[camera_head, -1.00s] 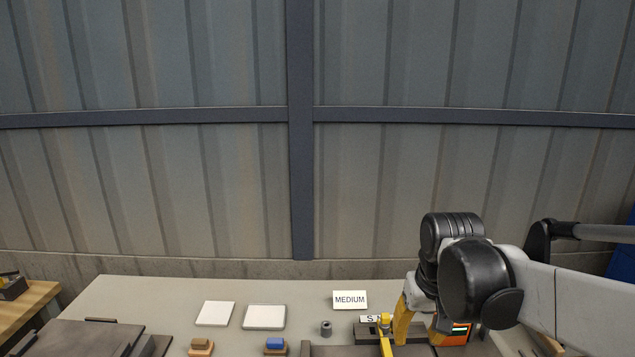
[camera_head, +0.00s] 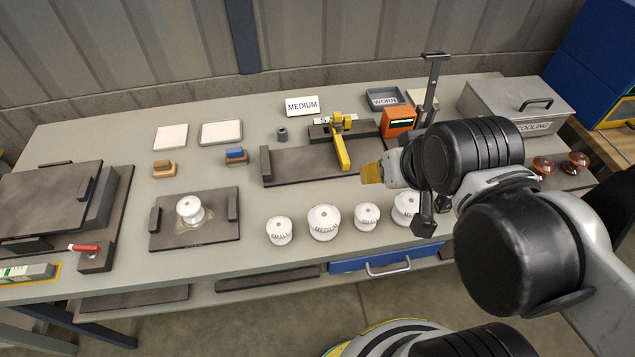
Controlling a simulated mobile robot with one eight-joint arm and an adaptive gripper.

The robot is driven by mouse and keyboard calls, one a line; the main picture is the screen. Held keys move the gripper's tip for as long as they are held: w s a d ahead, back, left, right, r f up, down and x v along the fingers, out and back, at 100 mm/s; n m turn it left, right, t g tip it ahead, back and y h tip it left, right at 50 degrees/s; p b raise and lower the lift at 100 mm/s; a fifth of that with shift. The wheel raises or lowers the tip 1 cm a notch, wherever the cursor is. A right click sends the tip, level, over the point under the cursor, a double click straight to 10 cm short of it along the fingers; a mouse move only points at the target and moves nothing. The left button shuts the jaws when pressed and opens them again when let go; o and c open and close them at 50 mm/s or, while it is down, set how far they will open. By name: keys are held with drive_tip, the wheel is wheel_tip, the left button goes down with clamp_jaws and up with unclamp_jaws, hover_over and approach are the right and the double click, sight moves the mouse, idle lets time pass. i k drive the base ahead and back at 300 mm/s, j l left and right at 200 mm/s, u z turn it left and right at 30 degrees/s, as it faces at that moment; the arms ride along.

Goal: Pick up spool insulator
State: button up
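A further white spool (camera_head: 189,209) sits on a dark plate at the left.
A dark measuring fixture with a yellow arm (camera_head: 342,150) stands behind the row, beside an orange meter (camera_head: 399,121). A grey metal box (camera_head: 520,105) stands at the back right. Bare tabletop (camera_head: 255,210) lies between the plate and the row.

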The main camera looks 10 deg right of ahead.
sight(323, 220)
drive_tip(key=k+j+z, duration=0.15)
drive_tip(key=j+z, duration=0.3)
drive_tip(key=j, duration=0.15)
drive_tip(key=k+j+z, duration=0.25)
drive_tip(key=j+z, duration=0.15)
drive_tip(key=k+j+z, duration=0.7)
drive_tip(key=j+z, duration=0.2)
